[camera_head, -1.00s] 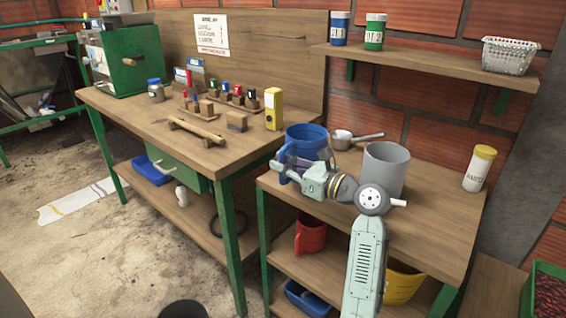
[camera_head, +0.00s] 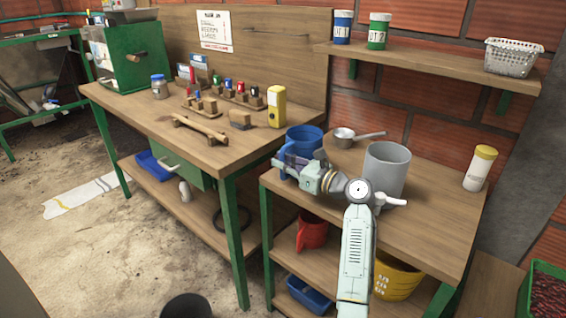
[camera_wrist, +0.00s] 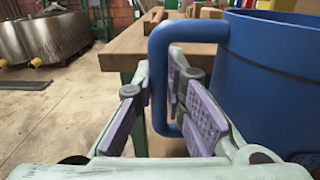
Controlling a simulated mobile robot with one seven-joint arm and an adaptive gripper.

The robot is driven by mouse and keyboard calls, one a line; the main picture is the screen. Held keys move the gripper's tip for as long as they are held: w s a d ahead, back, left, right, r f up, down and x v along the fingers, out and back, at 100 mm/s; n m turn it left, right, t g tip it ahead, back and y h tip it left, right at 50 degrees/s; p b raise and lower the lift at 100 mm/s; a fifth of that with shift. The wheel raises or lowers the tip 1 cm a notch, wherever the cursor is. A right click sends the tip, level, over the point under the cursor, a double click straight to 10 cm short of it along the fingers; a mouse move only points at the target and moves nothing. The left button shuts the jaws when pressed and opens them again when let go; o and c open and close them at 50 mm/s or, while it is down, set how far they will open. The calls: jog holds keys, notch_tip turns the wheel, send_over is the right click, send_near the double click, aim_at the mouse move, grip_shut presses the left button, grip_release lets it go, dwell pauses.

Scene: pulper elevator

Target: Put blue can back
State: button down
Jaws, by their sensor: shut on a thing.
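The blue can (camera_head: 304,139) is a large open-topped vessel with a side handle, at the left end of the right-hand bench (camera_head: 420,222). In the wrist view the can (camera_wrist: 265,85) fills the right side, and its handle (camera_wrist: 160,75) passes between my finger pads. My gripper (camera_head: 288,163) is shut on this handle, and the fingers also show in the wrist view (camera_wrist: 165,112). The can looks upright. Its base is hidden behind my gripper, so I cannot tell whether it touches the bench.
A grey pot (camera_head: 387,170) stands close to my wrist, with a metal scoop (camera_head: 345,137) behind. A white shaker (camera_head: 480,168) is at the right. The shelf (camera_head: 430,66) holds a small blue can (camera_head: 342,28), a green can (camera_head: 378,32) and a basket (camera_head: 512,57). The workbench (camera_head: 150,115) adjoins at left.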

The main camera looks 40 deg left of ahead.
jog(key=shift+f, duration=0.1)
jog(key=c, duration=1.6)
grip_release()
jog(key=shift+c, duration=0.2)
